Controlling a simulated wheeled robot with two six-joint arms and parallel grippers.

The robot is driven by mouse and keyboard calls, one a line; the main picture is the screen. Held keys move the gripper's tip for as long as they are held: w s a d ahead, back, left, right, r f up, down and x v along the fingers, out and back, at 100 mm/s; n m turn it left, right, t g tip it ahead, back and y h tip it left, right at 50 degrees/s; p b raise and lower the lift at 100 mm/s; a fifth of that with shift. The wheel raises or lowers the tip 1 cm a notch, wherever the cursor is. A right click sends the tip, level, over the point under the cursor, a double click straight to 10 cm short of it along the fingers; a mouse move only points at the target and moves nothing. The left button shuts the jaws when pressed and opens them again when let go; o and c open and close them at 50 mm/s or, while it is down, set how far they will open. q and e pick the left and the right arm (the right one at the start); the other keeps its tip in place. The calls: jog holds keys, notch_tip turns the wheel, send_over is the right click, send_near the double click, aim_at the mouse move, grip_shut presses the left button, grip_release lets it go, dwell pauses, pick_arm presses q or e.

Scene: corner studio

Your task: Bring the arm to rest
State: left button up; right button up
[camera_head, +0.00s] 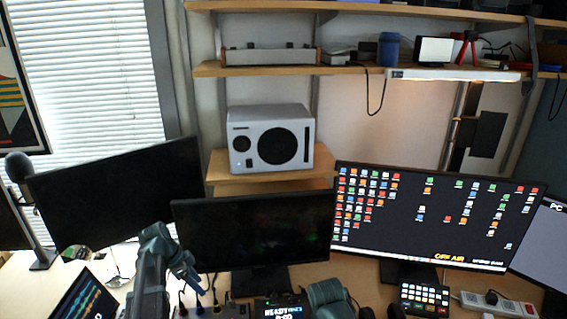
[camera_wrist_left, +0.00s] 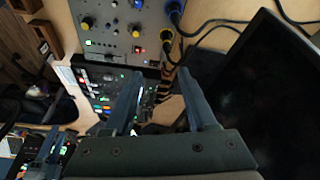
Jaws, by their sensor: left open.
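My left gripper (camera_head: 190,276) is in front of the dark monitors in the head view, above the desk. In the left wrist view its two fingers (camera_wrist_left: 160,78) stand apart, with nothing between them. Beyond the fingers is a grey mixer panel (camera_wrist_left: 120,28) with knobs and plugged cables. The fingers look apart from the panel. A teal-grey part of my right arm (camera_head: 329,296) shows at the bottom centre of the head view.
A dark monitor (camera_head: 255,232) stands behind the arms, with another (camera_head: 118,190) to its left. A lit monitor (camera_head: 430,215) stands at right. A button pad (camera_head: 425,298) and a power strip (camera_head: 500,304) lie on the desk. A white speaker (camera_head: 270,138) sits on a shelf.

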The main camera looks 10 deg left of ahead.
pick_arm(q)
jog(key=s+d+n+y, duration=0.1)
jog(key=s+d+n, duration=0.1)
jog(key=s+d, duration=0.3)
jog(key=s+d+f+n+g+y, duration=0.1)
jog(key=s+d, duration=0.5)
jog(key=d, duration=0.7)
jog(key=s+d+n+g+y, duration=0.1)
jog(key=s+d+n+y, duration=0.2)
jog(key=d, duration=0.6)
jog(key=s+n, duration=0.1)
jog(key=s, duration=0.1)
jog(key=shift+s+d+f+n, duration=0.15)
jog(key=shift+s+d+n, duration=0.2)
jog(key=shift+s+n, duration=0.05)
